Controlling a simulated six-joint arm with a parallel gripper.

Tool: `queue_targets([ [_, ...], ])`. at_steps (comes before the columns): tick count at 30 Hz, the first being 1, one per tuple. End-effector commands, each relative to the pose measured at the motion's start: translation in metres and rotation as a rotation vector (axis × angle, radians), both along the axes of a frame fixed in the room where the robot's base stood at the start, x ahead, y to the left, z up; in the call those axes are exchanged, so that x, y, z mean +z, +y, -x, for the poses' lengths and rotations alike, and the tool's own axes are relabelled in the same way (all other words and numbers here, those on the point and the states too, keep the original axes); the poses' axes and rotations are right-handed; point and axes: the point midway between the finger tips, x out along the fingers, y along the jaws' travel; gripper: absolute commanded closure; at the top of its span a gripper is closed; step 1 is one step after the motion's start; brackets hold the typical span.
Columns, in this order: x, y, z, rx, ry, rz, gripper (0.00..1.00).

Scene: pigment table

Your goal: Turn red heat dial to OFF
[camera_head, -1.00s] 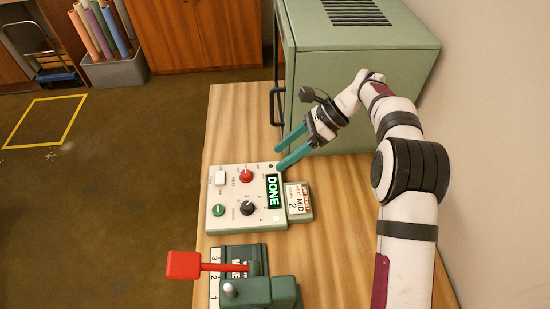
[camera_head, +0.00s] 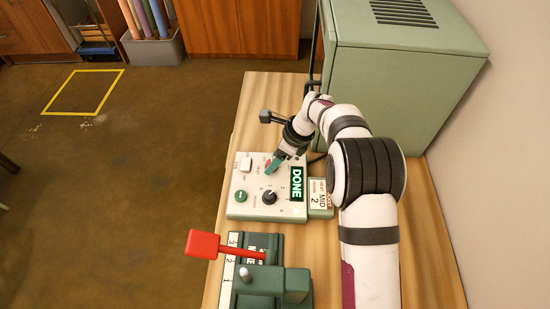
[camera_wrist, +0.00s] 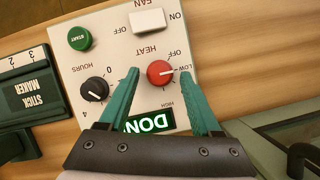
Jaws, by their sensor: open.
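The red heat dial (camera_wrist: 159,73) is on the cream control panel (camera_head: 238,207). In the wrist view its white pointer mark is toward LOW, with OFF printed just above and HIGH below. My gripper (camera_wrist: 160,76) is open, its teal fingers on either side of the dial with gaps between. Whether the tips are level with the dial or above it I cannot tell. In the head view my gripper (camera_head: 271,168) is over the dial, which is mostly hidden behind the fingers.
The panel also has a black hours dial (camera_wrist: 94,89), a green start button (camera_wrist: 80,39), a white fan switch (camera_wrist: 147,20) and a lit DONE display (camera_head: 297,184). The stick maker (camera_head: 268,290) with its red lever (camera_head: 204,244) stands nearer. A green cabinet (camera_head: 395,90) stands behind.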

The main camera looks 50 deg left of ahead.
Motion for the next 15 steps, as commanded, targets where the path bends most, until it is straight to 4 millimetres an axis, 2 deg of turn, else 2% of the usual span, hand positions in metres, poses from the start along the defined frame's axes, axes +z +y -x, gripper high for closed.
queue_targets([
  [8,-0.0021,0.0008,0.0003,0.000,0.000,0.000,0.35],
  [15,-0.0020,0.0006,0.0003,0.000,0.000,0.000,0.76],
])
